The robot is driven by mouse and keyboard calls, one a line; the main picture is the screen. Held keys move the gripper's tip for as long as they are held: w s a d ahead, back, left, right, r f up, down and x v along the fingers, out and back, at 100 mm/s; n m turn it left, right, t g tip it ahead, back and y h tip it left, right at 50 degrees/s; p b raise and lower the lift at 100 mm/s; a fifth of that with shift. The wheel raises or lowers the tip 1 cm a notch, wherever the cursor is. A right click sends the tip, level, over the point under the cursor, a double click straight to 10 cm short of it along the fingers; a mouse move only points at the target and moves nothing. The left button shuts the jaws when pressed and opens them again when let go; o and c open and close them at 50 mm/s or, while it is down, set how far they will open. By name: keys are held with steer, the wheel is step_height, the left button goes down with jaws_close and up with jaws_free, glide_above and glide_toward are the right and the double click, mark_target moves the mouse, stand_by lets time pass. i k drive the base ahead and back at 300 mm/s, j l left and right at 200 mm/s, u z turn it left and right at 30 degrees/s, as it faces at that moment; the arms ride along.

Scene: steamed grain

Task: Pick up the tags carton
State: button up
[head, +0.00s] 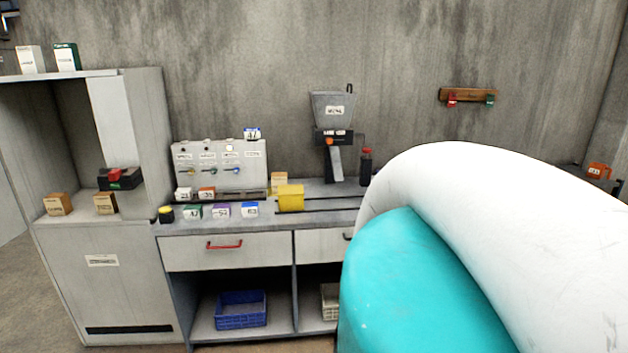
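Two small brown cartons stand in the grey cabinet's open niche at the left in the head view, a left carton (58,204) and a right carton (105,204). Both carry pale labels that are too small to read for certain. A tan carton (279,179) stands on the counter behind a yellow block. I cannot tell which of these is the tags carton. My arm's white and teal links fill the lower right and hide part of the counter. My gripper is out of view.
A black device with a red top (119,179) sits beside the right carton. A white box (30,60) and a green box (67,57) stand on the cabinet top. The counter (325,218) holds a switch panel (221,152), a grey hopper (333,108), and several small boxes.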

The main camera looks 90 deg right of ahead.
mark_target(280, 178)
steer(key=z, duration=2.25)
steer(key=i+j+z, duration=0.1)
steer(key=j+z, duration=0.2)
steer(key=j, duration=0.7)
steer(key=j+z, duration=0.25)
steer(key=j, duration=0.8)
